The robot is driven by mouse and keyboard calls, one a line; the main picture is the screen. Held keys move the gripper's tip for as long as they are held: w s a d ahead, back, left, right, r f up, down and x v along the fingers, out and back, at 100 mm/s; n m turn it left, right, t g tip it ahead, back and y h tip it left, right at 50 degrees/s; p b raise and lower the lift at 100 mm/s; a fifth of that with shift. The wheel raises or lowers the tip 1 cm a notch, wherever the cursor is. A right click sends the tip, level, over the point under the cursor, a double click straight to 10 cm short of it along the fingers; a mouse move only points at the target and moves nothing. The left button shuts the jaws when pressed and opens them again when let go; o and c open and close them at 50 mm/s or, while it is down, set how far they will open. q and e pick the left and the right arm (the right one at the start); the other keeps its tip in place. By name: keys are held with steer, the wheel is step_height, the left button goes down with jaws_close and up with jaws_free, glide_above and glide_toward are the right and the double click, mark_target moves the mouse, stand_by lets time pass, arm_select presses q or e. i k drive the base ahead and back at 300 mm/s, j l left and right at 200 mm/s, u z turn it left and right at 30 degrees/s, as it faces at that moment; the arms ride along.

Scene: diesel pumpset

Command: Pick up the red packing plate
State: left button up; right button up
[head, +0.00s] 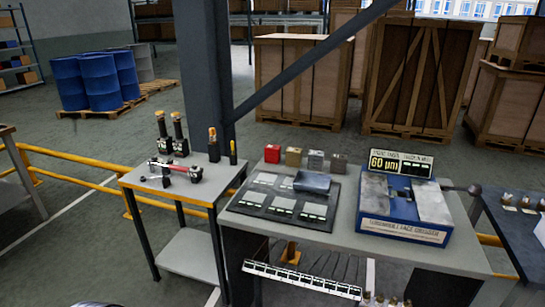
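A small bright red block (272,153) stands at the back left of the workbench (345,235). It is the leftmost of a row, and I take it as the red packing plate; its thickness is hard to judge from here. Nothing covers the red block. Neither of my grippers is in view.
A dark mat (240,205) with labelled pads and a dark slab (312,182) lies in front of the blocks. A blue gauge box (404,232) stands right. A steel column (200,80) rises behind. A side cart (200,188) holds tools on the left.

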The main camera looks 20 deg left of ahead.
mark_target(270, 148)
steer(key=z, duration=0.4)
steer(key=i+j+z, duration=0.1)
steer(key=j+z, duration=0.25)
steer(key=z, duration=0.15)
steer(key=j+z, duration=0.7)
steer(key=z, duration=0.25)
